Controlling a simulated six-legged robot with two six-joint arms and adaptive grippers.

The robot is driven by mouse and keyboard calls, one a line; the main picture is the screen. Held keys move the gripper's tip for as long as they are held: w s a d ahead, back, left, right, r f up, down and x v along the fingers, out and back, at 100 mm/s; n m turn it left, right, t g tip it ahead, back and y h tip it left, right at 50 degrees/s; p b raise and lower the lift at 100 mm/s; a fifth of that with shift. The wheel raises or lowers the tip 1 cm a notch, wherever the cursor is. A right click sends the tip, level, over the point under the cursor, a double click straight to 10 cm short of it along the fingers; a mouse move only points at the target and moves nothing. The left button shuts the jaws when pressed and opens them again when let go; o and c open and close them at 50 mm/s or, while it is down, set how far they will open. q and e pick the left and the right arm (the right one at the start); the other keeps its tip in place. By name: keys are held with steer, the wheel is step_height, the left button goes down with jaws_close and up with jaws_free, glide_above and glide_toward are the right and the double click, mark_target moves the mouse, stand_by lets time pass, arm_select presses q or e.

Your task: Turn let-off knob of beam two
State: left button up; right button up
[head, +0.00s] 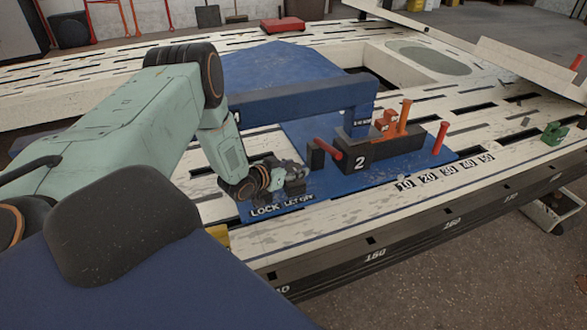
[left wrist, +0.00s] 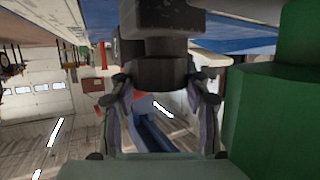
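Beam two is a blue beam (head: 290,104) ending over a black block (head: 385,152) marked 2, on a blue plate (head: 340,182). My left gripper (head: 290,178) is low at the plate's near left corner, by the LOCK and LET OFF labels (head: 283,206). In the left wrist view, a dark round knob (left wrist: 160,74) on a dark stem lies between my left fingers (left wrist: 162,88). The fingers stand close on both sides of it; whether they press on it is unclear. In the head view my gripper mostly hides the knob. My right gripper is not in view.
Red handles (head: 441,138) and an orange post (head: 403,116) stand around the black block. A pale slotted bench (head: 330,235) with number labels surrounds the plate. A green clamp (head: 555,133) sits at the right. A large green shape (left wrist: 275,120) fills the wrist view's right side.

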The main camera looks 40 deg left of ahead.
arm_select(q)
steer(key=c, duration=0.6)
steer(key=shift+o, duration=0.2)
steer(key=shift+d+n, duration=0.1)
steer(key=shift+n, duration=0.2)
steer(key=n+y, duration=0.2)
steer(key=y, duration=0.1)
steer(key=shift+d+g+p, duration=0.1)
steer(key=shift+g+p, duration=0.2)
steer(key=n+g+y, duration=0.1)
steer(key=n+y, duration=0.2)
steer(key=y, duration=0.1)
steer(key=shift+w+n, duration=0.1)
steer(key=shift+n, duration=0.2)
steer(key=n+g+y+b, duration=0.1)
steer(key=n+g+y, duration=0.3)
steer(key=n+g, duration=0.1)
steer(key=shift+n+y, duration=0.3)
steer(key=shift+n+g+y, duration=0.9)
steer(key=shift+n+g, duration=1.5)
steer(key=shift+g, duration=0.3)
steer(key=o, duration=1.2)
steer(key=shift+c, duration=0.2)
